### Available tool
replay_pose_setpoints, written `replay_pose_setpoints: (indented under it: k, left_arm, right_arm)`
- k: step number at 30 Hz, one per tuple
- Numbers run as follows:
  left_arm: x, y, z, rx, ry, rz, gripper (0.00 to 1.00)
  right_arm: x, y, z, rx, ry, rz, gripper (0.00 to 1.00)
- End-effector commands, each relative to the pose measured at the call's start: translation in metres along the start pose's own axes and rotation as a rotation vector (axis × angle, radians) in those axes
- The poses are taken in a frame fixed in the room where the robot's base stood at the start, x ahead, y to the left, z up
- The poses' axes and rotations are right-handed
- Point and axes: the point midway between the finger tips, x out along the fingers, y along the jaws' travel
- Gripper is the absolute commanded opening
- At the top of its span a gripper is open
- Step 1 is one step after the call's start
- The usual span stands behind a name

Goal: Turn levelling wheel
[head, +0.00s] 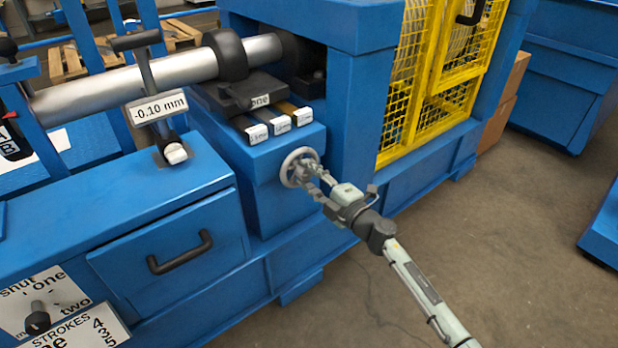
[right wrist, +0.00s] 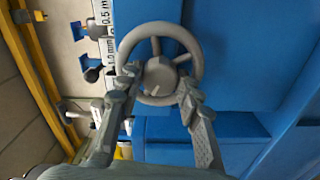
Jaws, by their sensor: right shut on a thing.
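The levelling wheel (head: 300,167) is a grey handwheel on the front of the blue machine, below the bearing block. In the right wrist view the wheel (right wrist: 194,50) shows its rim, spokes and round hub (right wrist: 159,76). My right gripper (head: 312,172) reaches it from the lower right. In the right wrist view its two fingers (right wrist: 158,92) stand on either side of the hub, shut on it. A plate reading -0.10 mm (head: 157,108) stands to the left, near the shaft. My left gripper is not in view.
Labelled shims (head: 281,124) lie on the ledge above the wheel. A drawer with a black handle (head: 180,252) is to the left. A yellow mesh guard (head: 425,85) stands to the right. The floor (head: 490,235) at the right is clear.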

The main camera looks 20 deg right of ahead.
Motion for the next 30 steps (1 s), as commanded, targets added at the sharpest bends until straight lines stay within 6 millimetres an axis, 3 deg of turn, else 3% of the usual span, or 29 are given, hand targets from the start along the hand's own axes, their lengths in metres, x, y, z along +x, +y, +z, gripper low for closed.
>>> replay_pose_setpoints:
  k: [19,30]
  left_arm:
    - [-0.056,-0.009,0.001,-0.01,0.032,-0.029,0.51]
    - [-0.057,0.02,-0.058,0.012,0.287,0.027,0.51]
  right_arm:
    - [-0.001,-0.003,0.001,-0.618,0.002,-0.002,0.06]
    - [-0.001,-0.003,0.001,-0.918,0.001,-0.002,0.06]
